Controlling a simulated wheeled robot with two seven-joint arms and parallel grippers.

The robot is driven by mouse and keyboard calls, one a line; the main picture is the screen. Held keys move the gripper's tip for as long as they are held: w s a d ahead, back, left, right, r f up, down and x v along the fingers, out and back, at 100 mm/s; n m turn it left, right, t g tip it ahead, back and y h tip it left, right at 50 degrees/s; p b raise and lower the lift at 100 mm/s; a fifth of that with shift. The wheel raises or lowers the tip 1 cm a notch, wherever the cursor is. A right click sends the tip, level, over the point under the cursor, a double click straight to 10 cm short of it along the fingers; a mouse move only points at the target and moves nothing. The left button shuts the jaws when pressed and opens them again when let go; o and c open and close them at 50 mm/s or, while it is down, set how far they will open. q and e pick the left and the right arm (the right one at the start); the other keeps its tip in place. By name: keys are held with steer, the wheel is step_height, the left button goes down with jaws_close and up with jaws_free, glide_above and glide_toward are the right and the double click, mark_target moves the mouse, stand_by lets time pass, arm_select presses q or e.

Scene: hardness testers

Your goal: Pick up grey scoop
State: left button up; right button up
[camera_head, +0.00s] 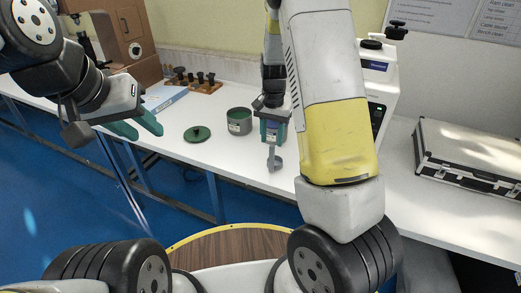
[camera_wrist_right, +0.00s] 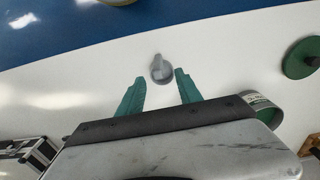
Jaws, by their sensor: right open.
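The grey scoop (camera_head: 274,162) lies on the white bench near its front edge. My left gripper (camera_head: 145,130) is open and empty, at the left over the bench's front edge, away from the scoop.
A wooden rack (camera_head: 197,84) is behind. A white tester (camera_head: 378,85) and a silver case (camera_head: 468,152) stand to the right. My right arm covers part of the bench.

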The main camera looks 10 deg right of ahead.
mark_target(273, 152)
steer(key=f, duration=0.7)
steer(key=shift+w+d+f, duration=0.1)
steer(key=shift+w+d, duration=0.05)
steer(key=shift+d, duration=0.1)
steer(key=shift+c, duration=0.4)
jaws_close()
